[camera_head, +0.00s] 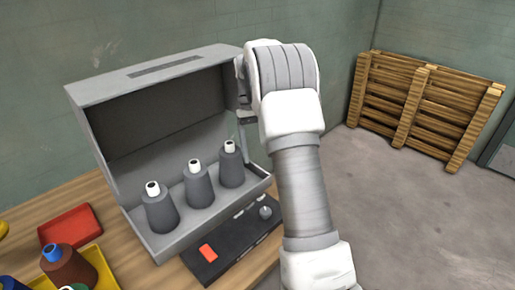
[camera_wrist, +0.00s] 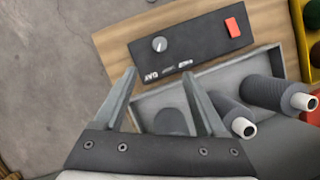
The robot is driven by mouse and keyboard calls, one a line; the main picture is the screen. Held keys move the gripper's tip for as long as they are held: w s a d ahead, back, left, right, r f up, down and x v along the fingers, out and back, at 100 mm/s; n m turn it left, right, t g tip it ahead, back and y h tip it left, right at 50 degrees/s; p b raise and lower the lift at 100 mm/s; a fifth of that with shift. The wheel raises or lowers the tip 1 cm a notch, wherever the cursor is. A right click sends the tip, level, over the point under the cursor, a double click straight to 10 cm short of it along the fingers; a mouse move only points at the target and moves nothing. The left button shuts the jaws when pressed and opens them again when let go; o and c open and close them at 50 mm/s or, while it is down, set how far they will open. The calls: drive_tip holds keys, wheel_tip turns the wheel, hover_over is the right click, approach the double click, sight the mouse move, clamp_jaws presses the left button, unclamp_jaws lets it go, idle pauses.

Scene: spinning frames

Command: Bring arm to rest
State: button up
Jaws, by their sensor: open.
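My gripper shows in the wrist view (camera_wrist: 160,88) with its two fingers apart and nothing held between them. In the head view my arm (camera_head: 303,190) rises from the bottom right, and its wrist end is bent at the right side of the grey spinning frame (camera_head: 90,95). The gripper is mostly hidden behind the arm there. Three dark cones with white tops stand in a row in the frame: left (camera_head: 160,210), middle (camera_head: 198,188) and right (camera_head: 231,168). In the wrist view a rounded dark cone (camera_wrist: 170,122) shows beyond and between the fingers.
A black control panel (camera_head: 232,243) with a red switch (camera_head: 208,252) and a knob (camera_head: 265,212) lies before the frame on the wooden table (camera_head: 25,215). A red box (camera_head: 68,226) and a yellow tray (camera_head: 104,272) are at left. Wooden pallets (camera_head: 425,105) lean right; open floor lies between.

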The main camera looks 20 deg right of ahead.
drive_tip(key=shift+r, duration=0.2)
idle(0.4)
drive_tip(key=s+a+r+t, duration=0.5)
drive_tip(key=s+a+r, duration=0.2)
drive_tip(key=s+r, duration=0.45)
drive_tip(key=s+a+t, duration=0.2)
drive_tip(key=s+a, duration=0.1)
drive_tip(key=s, duration=0.4)
drive_tip(key=s+a+n+t+p, duration=0.1)
drive_tip(key=s+a+t, duration=0.2)
drive_tip(key=s, duration=0.4)
drive_tip(key=shift+s+r, duration=0.4)
drive_tip(key=shift+r, duration=0.05)
drive_tip(key=shift+a, duration=0.1)
